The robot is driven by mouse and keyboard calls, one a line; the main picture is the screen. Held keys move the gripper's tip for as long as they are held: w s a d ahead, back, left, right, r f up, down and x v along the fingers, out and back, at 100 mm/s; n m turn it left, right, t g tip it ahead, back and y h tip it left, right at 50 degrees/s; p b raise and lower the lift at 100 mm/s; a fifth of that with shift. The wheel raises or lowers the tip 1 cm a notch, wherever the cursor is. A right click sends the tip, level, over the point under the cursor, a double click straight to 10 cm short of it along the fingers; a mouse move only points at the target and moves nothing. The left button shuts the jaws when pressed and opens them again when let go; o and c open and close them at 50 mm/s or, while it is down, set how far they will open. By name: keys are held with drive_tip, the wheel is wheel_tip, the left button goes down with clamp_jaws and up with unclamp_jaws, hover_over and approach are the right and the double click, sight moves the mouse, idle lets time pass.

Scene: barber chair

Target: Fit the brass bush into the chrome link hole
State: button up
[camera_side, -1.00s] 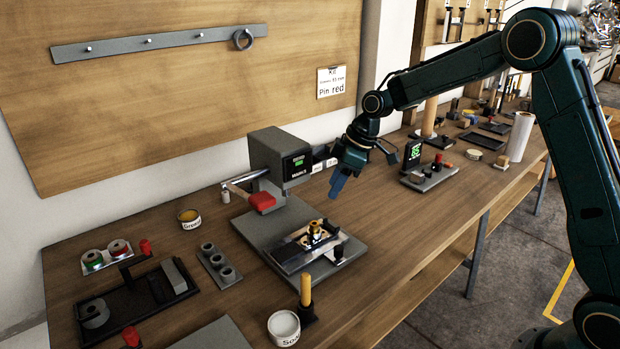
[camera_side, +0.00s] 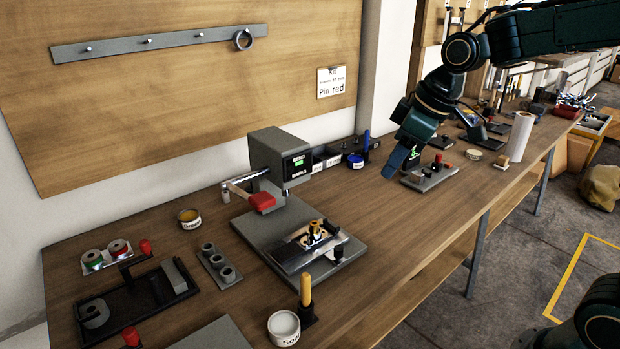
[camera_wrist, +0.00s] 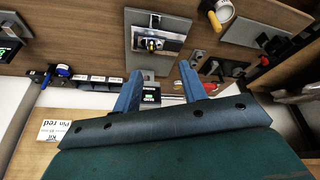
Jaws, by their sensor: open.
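A small brass-coloured piece, which looks like the brass bush (camera_side: 314,229), sits over the fixture on the press base, among dark parts. It also shows in the wrist view (camera_wrist: 151,45). A shiny plate beneath it looks like the chrome link (camera_wrist: 172,44). I cannot tell whether the bush is seated in the hole. My gripper (camera_side: 392,168) is raised to the right of the press, clear of the fixture. In the wrist view its two blue fingers (camera_wrist: 161,88) are apart with nothing held between them.
The grey press (camera_side: 278,158) with a red-gripped lever (camera_side: 262,201) stands behind the fixture. A yellow-handled tool (camera_side: 306,290) and a white tin (camera_side: 284,328) stand in front. A gauge stand (camera_side: 432,177) is at the right. Bare bench lies between it and the press.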

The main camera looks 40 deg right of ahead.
drive_tip(key=s+m+t+h, duration=0.1)
drive_tip(key=s+m, duration=0.4)
drive_tip(key=s, duration=1.4)
drive_tip(key=shift+s+d, duration=0.3)
drive_tip(key=shift+d, duration=0.15)
